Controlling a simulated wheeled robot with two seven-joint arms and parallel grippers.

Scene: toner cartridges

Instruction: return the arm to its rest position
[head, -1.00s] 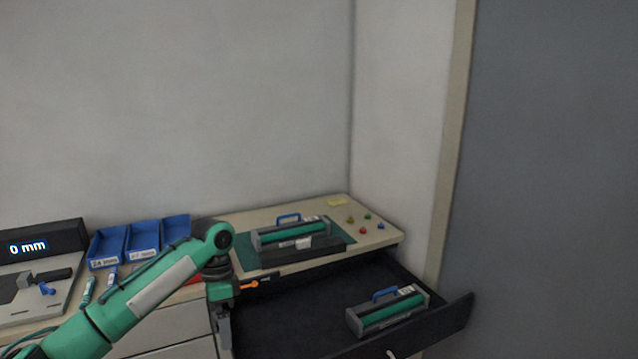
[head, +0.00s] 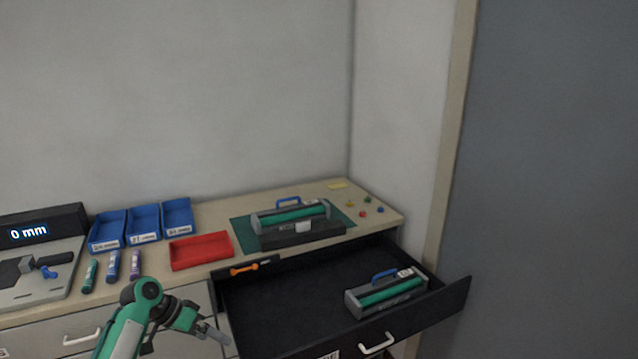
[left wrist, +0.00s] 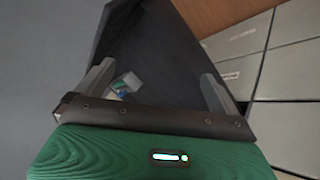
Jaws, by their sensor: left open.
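My left arm comes in at the bottom left of the head view, and its gripper (head: 218,336) is low in front of the cabinet, just left of the open drawer (head: 290,318). In the left wrist view the two fingers (left wrist: 158,88) are spread apart with nothing between them, and the dark drawer shows beyond. One toner cartridge (head: 386,294), grey and green with a blue handle, lies in the drawer at its right side. A second cartridge (head: 290,216) sits in a dark holder on the green mat (head: 243,233). My right gripper does not show.
A red tray (head: 200,251), blue bins (head: 143,224), several markers (head: 113,266) and a gauge with a display (head: 28,233) stand on the counter. An orange-handled tool (head: 245,269) is at the drawer's back left edge. Small coloured pieces (head: 362,213) lie at the right.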

